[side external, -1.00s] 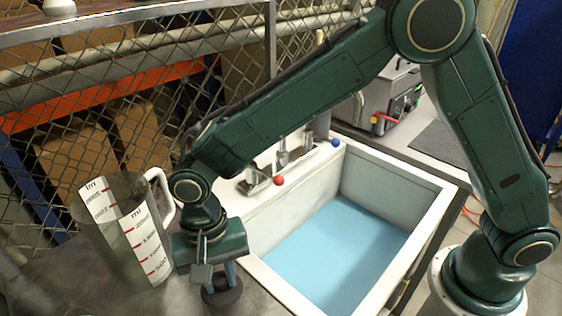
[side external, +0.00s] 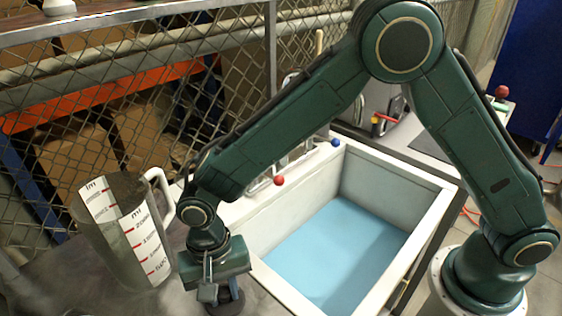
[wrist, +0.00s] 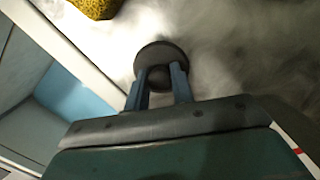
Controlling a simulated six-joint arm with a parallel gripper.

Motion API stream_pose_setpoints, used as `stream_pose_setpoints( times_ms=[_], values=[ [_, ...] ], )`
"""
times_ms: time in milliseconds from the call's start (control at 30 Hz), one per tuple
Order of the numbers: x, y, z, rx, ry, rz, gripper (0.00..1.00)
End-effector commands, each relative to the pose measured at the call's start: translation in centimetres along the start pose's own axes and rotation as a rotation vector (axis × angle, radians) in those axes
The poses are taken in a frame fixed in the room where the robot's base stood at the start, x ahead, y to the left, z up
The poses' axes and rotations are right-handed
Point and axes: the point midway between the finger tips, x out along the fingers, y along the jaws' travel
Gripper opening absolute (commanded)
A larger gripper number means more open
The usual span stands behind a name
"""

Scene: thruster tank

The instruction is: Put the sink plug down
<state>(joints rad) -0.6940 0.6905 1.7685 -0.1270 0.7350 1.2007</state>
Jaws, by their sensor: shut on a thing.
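The dark, round sink plug (side external: 226,306) shows under my gripper (side external: 227,290) in the side view, over the grey counter to the left of the sink. In the wrist view my gripper (wrist: 160,80) has its two blue fingers shut on the plug's knob. The plug's wide dark disc (wrist: 160,49) shows beyond the fingertips. The jaws hide part of the plug in the side view. I cannot tell whether its underside touches the counter.
A sink (side external: 417,232) with a blue floor lies right of my gripper. A clear measuring jug (side external: 125,232) with a white handle stands close on the left. A yellow speckled object (wrist: 95,7) lies at the wrist view's top edge. Grey counter beside the plug is clear.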

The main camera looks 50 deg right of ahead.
Motion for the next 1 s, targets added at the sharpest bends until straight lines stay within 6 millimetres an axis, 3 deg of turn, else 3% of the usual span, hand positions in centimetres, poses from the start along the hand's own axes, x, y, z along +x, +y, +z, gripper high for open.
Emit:
stream_pose_setpoints(
  times_ms=[33,100,133,567,767,1000],
  values=[
    [0.0,0.0,0.0,0.0,0.0,0.0,0.3],
    [0.0,0.0,0.0,0.0,0.0,0.0,0.43],
    [0.0,0.0,0.0,0.0,0.0,0.0,0.46],
    [-0.4,0.0,0.0,0.0,0.001,-0.002,0.46],
    [-2.1,-0.1,0.0,0.0,0.002,-0.003,0.46],
    [-5.8,-0.1,0.0,0.0,0.002,-0.004,0.46]
  ],
)
